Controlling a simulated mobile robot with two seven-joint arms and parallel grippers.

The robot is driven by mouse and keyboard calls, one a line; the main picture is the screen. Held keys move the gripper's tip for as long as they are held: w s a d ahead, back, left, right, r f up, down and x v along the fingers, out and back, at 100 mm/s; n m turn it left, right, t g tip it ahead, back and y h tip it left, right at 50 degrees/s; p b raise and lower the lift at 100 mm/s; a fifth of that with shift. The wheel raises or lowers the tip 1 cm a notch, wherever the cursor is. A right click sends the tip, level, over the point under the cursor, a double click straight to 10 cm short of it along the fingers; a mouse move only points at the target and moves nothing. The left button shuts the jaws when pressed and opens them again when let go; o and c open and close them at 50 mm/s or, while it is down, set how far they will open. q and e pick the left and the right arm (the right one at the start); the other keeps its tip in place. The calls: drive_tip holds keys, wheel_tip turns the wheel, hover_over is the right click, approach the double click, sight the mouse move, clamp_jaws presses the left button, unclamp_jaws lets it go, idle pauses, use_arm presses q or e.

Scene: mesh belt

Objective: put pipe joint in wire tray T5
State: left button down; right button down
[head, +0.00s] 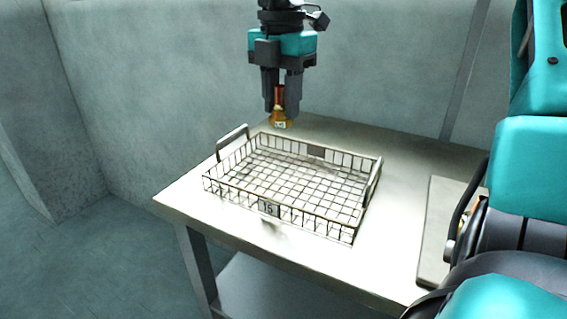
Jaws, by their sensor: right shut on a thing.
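The wire tray T5 (268,208) stands on the table, empty, with a dark label plate on its front side and a raised handle at each end. My right gripper (283,108) points down, above the tray's back rim in the picture. It is shut on the pipe joint (280,123), a small brass-orange piece with a pale label and a reddish upper part between the fingers. The joint hangs clear of the tray and table; its exact place over the tray is hard to judge. My left gripper is not in view.
The grey table (395,160) has free room right of the tray and a narrow strip in front. A flat light board or tray (433,235) lies at the right, partly hidden by my arm, with small brownish items near it. A grey wall (150,100) stands behind.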

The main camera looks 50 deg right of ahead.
wheel_tip(320, 180, down, 11)
drive_tip(key=shift+f+b, duration=0.1)
drive_tip(key=shift+b, duration=0.7)
drive_tip(key=c, duration=1.2)
unclamp_jaws()
drive_tip(key=shift+f, duration=0.1)
drive_tip(key=shift+c, duration=0.2)
drive_tip(key=o, duration=0.5)
drive_tip(key=shift+o, duration=0.2)
